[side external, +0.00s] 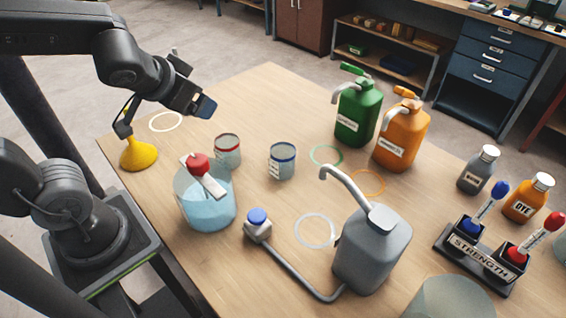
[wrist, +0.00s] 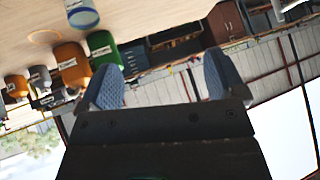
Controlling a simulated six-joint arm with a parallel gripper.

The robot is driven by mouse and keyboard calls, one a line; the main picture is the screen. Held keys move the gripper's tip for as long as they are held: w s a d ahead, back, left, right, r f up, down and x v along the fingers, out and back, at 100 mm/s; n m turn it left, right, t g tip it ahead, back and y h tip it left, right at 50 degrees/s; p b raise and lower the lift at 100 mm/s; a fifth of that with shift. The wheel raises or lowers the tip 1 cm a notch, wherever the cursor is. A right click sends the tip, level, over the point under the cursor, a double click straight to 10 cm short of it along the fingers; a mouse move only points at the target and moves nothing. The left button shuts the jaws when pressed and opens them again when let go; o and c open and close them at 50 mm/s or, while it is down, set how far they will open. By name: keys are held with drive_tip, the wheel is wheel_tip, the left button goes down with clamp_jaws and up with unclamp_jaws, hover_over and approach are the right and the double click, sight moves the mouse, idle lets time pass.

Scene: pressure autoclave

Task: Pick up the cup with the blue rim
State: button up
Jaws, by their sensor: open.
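The cup with the blue rim (side external: 283,161) stands upright on the wooden table, near the middle. It also shows at the top edge of the wrist view (wrist: 82,14), partly cut off. A similar cup with a red rim (side external: 228,151) stands to its left. My gripper (side external: 206,106) is above the table, up and to the left of both cups. In the wrist view my gripper (wrist: 160,82) has its two blue textured fingers wide apart with nothing between them.
A beaker of blue liquid (side external: 207,205) with a red-topped item stands in front of the cups. A yellow funnel (side external: 138,153) is at left. Green (side external: 358,112), orange (side external: 402,137) and grey (side external: 372,250) jugs stand to the right. The strip behind the cups is clear.

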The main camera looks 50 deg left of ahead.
drive_tip(key=w+t, duration=0.2)
drive_tip(key=w, duration=0.2)
drive_tip(key=m+g+h, duration=0.4)
drive_tip(key=m+h, duration=0.2)
approach(283, 162)
wheel_tip(283, 162, down, 4)
drive_tip(key=w+a, duration=0.2)
drive_tip(key=w, duration=0.1)
drive_tip(key=shift+x, duration=3.55)
drive_tip(key=c, duration=1)
